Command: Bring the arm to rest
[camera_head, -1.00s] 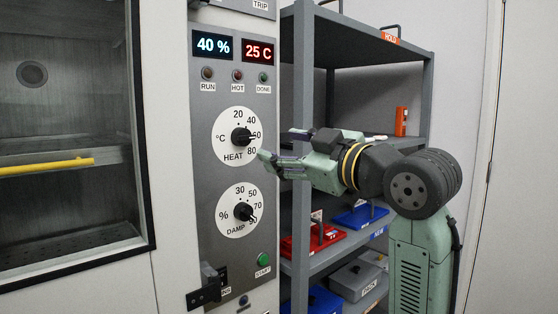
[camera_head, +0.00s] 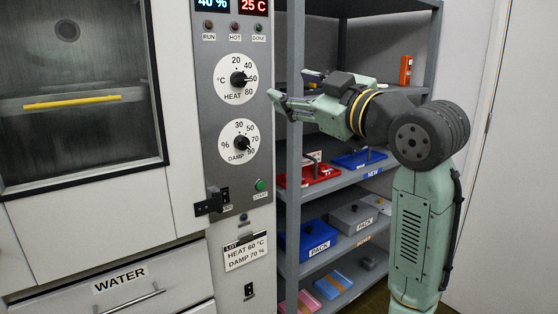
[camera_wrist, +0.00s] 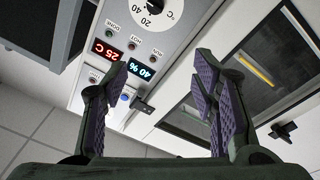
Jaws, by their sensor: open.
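My gripper (camera_head: 290,88) is open and empty, just right of the control panel (camera_head: 207,131) and in front of the shelf rack. Its fingers point left toward the panel, apart from the HEAT dial (camera_head: 237,79). The wrist view shows the two purple-padded fingers (camera_wrist: 160,78) spread wide with nothing between them. The HEAT pointer is turned right, near 60. The DAMP dial (camera_head: 240,143) has its pointer turned to the lower right. The displays read 40 % and 25 C, also visible in the wrist view (camera_wrist: 142,70).
A grey shelf rack (camera_head: 293,165) holds a red tray (camera_head: 322,174), a blue tray (camera_head: 350,161) and PACK boxes (camera_head: 318,240). A black latch (camera_head: 209,204) juts from the panel. A card (camera_head: 246,252) reads HEAT 60 °C, DAMP 70 %. A WATER drawer (camera_head: 120,285) is below.

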